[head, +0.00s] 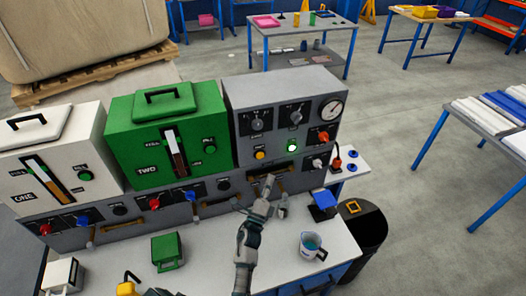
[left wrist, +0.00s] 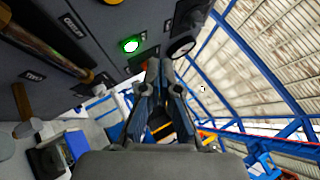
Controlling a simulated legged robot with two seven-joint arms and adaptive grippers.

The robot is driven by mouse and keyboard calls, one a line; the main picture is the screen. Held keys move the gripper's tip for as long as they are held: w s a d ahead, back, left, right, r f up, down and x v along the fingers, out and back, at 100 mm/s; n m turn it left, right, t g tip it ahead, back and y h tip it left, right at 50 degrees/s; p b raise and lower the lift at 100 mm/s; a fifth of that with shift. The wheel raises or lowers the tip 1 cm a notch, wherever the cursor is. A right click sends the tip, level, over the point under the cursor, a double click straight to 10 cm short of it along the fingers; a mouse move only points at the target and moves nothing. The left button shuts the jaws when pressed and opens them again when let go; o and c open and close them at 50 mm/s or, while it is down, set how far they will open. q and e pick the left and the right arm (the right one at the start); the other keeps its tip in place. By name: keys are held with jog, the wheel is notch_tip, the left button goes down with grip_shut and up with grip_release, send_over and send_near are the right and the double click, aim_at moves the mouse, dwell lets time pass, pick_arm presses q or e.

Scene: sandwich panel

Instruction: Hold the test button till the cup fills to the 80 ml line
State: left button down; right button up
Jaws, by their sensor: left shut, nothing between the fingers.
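A grey panel unit (head: 285,100) stands at the back of the bench, with a lit green button (head: 292,148) and a yellow button (head: 259,155). The green button also shows in the left wrist view (left wrist: 130,45). The labels are too small to tell which is the test button. A white cup (head: 313,246) with blue-green contents stands on the bench at the front right; its level against the lines is unreadable. My left gripper (head: 270,182) is shut and empty, in front of the panel below the buttons. Its fingers (left wrist: 155,70) appear clear of the green button. My right gripper is not in view.
A green machine (head: 180,135) and a white machine (head: 55,150) stand left of the panel. A blue-topped device (head: 323,199) stands near the cup. A small green box (head: 167,251) sits on the bench. A black bin (head: 363,230) stands beyond the right edge.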

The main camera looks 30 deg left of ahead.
aim_at(260, 155)
pick_arm(q)
jog(key=w+a+b, duration=0.1)
jog(key=w+a, duration=0.4)
jog(key=a, duration=0.1)
jog(key=shift+w, duration=0.3)
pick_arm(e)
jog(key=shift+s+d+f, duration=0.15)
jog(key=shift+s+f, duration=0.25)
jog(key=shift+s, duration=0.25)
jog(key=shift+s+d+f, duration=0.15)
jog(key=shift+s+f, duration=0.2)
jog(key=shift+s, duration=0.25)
pick_arm(q)
jog(key=shift+r, duration=0.1)
jog(key=shift+a, duration=0.2)
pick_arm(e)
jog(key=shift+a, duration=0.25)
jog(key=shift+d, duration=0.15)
